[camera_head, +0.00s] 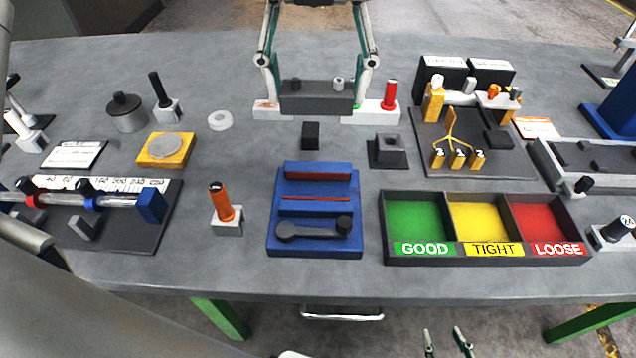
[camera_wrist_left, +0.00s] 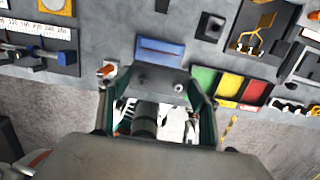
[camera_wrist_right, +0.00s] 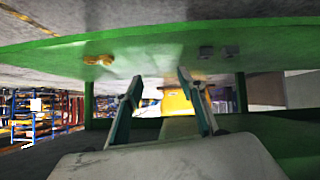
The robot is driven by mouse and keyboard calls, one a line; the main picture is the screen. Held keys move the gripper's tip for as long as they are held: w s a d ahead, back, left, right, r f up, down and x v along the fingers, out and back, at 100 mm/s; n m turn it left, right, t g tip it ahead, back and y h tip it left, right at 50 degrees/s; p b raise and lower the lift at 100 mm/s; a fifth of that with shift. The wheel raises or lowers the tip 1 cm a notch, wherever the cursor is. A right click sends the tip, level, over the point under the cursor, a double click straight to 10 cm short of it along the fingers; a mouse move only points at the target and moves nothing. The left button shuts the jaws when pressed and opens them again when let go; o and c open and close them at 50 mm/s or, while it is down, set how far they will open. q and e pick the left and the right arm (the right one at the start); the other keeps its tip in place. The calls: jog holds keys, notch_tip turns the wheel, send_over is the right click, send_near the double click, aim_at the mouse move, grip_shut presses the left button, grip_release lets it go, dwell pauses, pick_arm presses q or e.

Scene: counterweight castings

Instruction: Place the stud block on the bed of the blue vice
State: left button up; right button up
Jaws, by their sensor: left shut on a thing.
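The stud block (camera_head: 317,104) is a dark grey bar with small studs on top. My left gripper (camera_head: 316,88) is shut on it, one finger at each end, at the table's far side. The left wrist view also shows the block (camera_wrist_left: 158,80) between the fingers. The blue vice (camera_head: 315,243) stands nearer on the table, with red strips along its jaws and a dark handle at its front. It is apart from the block, and its bed shows no workpiece. My right gripper (camera_head: 446,343) is open and empty, low in front of the table.
A small black block (camera_head: 310,136) lies between the stud block and the vice. An orange-handled gauge (camera_head: 222,204) stands left of the vice; a sorting tray (camera_head: 390,258) is at its right. A white strip (camera_head: 380,117) lies behind the held block.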

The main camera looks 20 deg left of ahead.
aim_at(316, 111)
pick_arm(q)
notch_tip(316, 111, down, 18)
jog(key=shift+w+r+b, duration=0.1)
jog(key=shift+r+b, duration=0.15)
jog(key=shift+b, duration=0.4)
jog(key=shift+f, duration=0.15)
jog(key=o, duration=1.6)
jog(key=shift+o, duration=0.2)
jog(key=r, duration=0.4)
jog(key=s+r, duration=0.1)
jog(key=r, duration=0.3)
jog(key=r+p, duration=0.1)
jog(key=r, duration=0.3)
jog(key=shift+s+d+r, duration=0.1)
jog(key=shift+s+d, duration=0.05)
jog(key=shift+s, duration=0.1)
